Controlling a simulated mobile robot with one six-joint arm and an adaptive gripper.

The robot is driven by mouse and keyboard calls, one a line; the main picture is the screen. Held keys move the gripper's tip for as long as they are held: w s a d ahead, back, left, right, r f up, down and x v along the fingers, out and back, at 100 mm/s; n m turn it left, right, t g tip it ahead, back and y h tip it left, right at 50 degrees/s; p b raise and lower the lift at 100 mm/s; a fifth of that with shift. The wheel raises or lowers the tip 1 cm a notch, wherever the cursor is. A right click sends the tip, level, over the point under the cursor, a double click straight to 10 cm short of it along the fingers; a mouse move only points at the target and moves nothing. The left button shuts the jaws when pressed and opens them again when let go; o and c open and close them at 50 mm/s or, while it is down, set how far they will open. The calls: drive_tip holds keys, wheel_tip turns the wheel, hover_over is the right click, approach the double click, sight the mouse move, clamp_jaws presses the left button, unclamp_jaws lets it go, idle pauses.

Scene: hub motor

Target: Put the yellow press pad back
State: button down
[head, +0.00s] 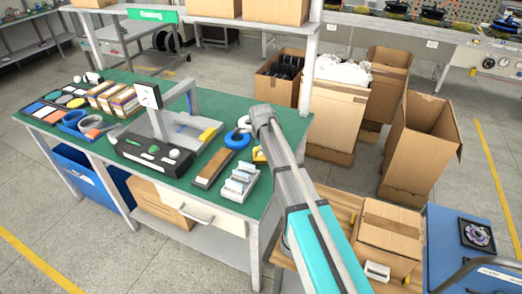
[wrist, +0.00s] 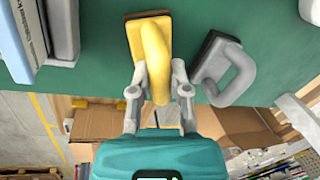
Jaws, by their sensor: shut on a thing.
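The yellow press pad (wrist: 150,40) shows in the wrist view as a flat yellow plate on a dark underside with a curved yellow handle. My gripper (wrist: 158,88) is shut on this handle, one finger on each side. The wrist view cannot tell me if the pad still touches the bench top.
A grey pad with a handle (wrist: 225,68) lies close right of the yellow one. The bench (head: 192,185) also bears a white slotted holder (head: 238,183), a blue round piece (head: 237,139), a black control box (head: 152,152) and a grey press frame (head: 158,122). Cardboard boxes (head: 420,140) stand beyond.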

sight(261, 162)
drive_tip(key=shift+f, duration=0.2)
drive_tip(key=c, duration=0.6)
unclamp_jaws()
drive_tip(key=shift+r, duration=0.15)
drive_tip(key=r+p, duration=0.4)
drive_tip(key=s+r+p, duration=0.1)
drive_tip(key=r+p, duration=0.3)
drive_tip(key=s+r+p, duration=0.1)
drive_tip(key=r+p, duration=0.2)
drive_tip(key=r, duration=0.1)
drive_tip(key=shift+s+p, duration=0.15)
drive_tip(key=shift+p, duration=0.25)
drive_tip(key=shift+d, duration=0.15)
idle(0.5)
drive_tip(key=s+d+n, duration=0.6)
drive_tip(key=s+d, duration=0.1)
drive_tip(key=s, duration=0.1)
drive_tip(key=s+d+n+g, duration=0.1)
drive_tip(key=s+d+n, duration=0.4)
drive_tip(key=s+d, duration=0.2)
drive_tip(key=s+d+n+g, duration=0.1)
drive_tip(key=s+d+n, duration=0.5)
drive_tip(key=s+d, duration=0.2)
drive_tip(key=shift+s+d+f+n, duration=0.2)
drive_tip(key=shift+s+d+n, duration=0.1)
drive_tip(key=shift+d, duration=0.05)
